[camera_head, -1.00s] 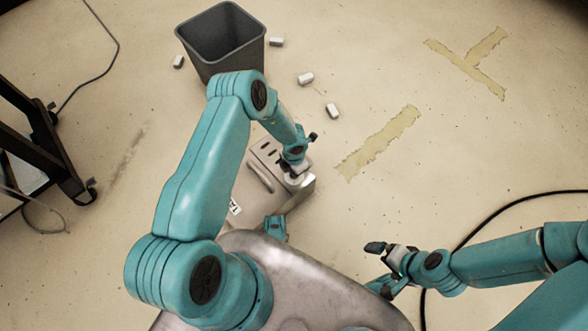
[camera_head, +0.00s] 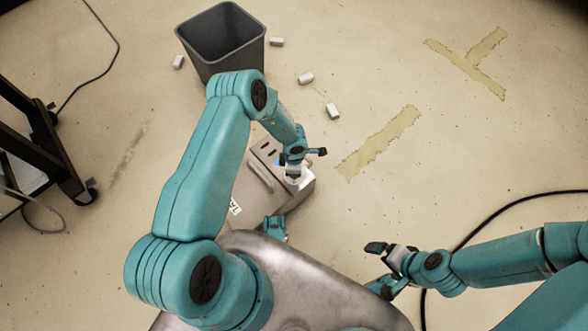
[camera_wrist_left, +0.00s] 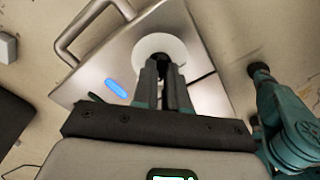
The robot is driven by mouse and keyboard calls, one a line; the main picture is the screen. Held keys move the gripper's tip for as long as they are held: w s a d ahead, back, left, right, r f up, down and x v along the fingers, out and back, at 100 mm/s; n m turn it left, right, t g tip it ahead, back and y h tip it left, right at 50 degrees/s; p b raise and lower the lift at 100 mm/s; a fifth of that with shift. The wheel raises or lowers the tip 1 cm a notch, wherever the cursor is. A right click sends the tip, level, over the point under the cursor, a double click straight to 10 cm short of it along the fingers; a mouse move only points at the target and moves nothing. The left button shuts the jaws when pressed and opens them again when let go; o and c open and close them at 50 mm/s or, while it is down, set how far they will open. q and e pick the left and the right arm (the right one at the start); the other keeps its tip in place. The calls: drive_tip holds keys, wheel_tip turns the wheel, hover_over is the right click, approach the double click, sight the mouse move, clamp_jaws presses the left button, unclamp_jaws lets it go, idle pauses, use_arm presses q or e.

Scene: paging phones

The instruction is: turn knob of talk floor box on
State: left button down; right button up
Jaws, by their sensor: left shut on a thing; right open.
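The talk floor box (camera_head: 305,186) is a silver metal box on the floor, partly hidden by my left arm. Its knob sits on a white disc (camera_wrist_left: 158,44) in the left wrist view. My left gripper (camera_head: 294,171) is at the disc and shut on the knob; its two fingers (camera_wrist_left: 164,68) point onto it and hide most of it. A blue light (camera_wrist_left: 116,88) glows on the box beside the disc. My right gripper (camera_head: 381,252) is open and empty, apart from the box at the lower right.
A grey bin (camera_head: 222,42) stands behind the box, with several small white blocks (camera_head: 306,78) around it. A black cart (camera_head: 45,140) is at the left. A black cable (camera_head: 500,210) runs along the right. The floor right of the box is clear.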

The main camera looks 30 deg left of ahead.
idle(0.5)
use_arm(q)
drive_tip(key=c, duration=1.2)
unclamp_jaws()
drive_tip(key=shift+o, duration=0.2)
drive_tip(key=shift+r, duration=0.1)
wheel_tip(320, 180, up, 16)
drive_tip(key=p, duration=0.7)
drive_tip(key=shift+p, duration=0.3)
use_arm(e)
wheel_tip(320, 180, up, 7)
drive_tip(key=s+a, duration=0.1)
drive_tip(key=shift+n, duration=0.3)
use_arm(q)
drive_tip(key=shift+r, duration=0.1)
use_arm(e)
drive_tip(key=shift+s, duration=0.1)
